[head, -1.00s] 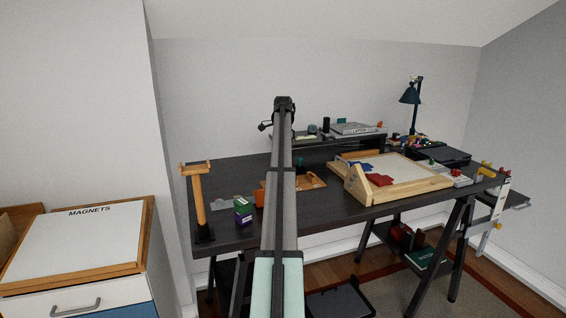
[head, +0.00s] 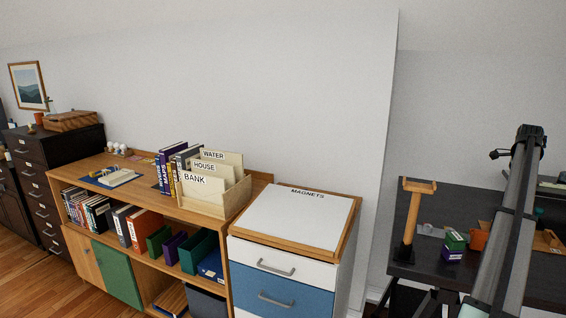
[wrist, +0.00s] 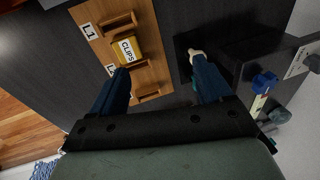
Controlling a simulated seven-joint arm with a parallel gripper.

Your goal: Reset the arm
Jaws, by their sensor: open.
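My gripper (wrist: 160,65) shows in the wrist view with its two dark blue fingers spread wide apart and nothing held between them. A yellow box marked CLIPS (wrist: 126,50) sits in a wooden rack (wrist: 148,73) just beyond the left fingertip. A small cream piece (wrist: 195,52) shows at the right fingertip; I cannot tell whether they touch. In the head view my arm stands at the right, in front of the dark desk (head: 455,195); its fingers cannot be made out there.
A wooden stand (head: 412,215) and a purple-green box (head: 453,245) are on the desk near my arm. A drawer unit with a MAGNETS board (head: 300,218) stands left of the desk. Further left is a sideboard (head: 95,180) with books and a file holder (head: 235,200).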

